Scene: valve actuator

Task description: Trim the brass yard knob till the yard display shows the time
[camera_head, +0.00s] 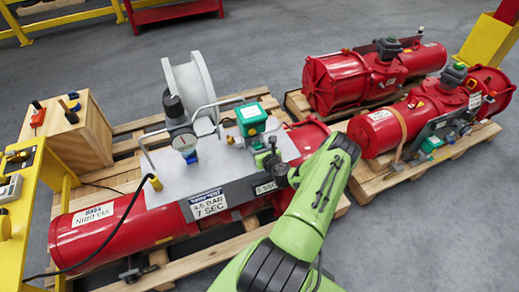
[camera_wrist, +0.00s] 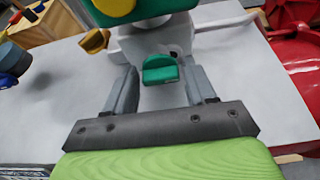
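A brass-yellow knob (camera_wrist: 95,41) sticks out at the left of a green-and-grey fitting in the wrist view, outside my fingers. A larger yellow round part (camera_wrist: 115,6) is cut by the top edge. My gripper (camera_wrist: 160,80) is open, its two grey fingers apart. A green knob (camera_wrist: 160,69) shows between the fingertips, with gaps on both sides; I cannot tell its depth. In the head view my green arm reaches the fittings beside a green-topped box (camera_head: 251,119) on the red actuator (camera_head: 105,235). I cannot make out a yard display reading.
A label (camera_head: 208,205) reads 4.5 BAR 7 SEC. A gauge (camera_head: 184,141), white wheel (camera_head: 190,90) and bent grey handles stand near the green box. A wooden box (camera_head: 85,130) and yellow stand (camera_head: 30,205) are left; two more actuators are right.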

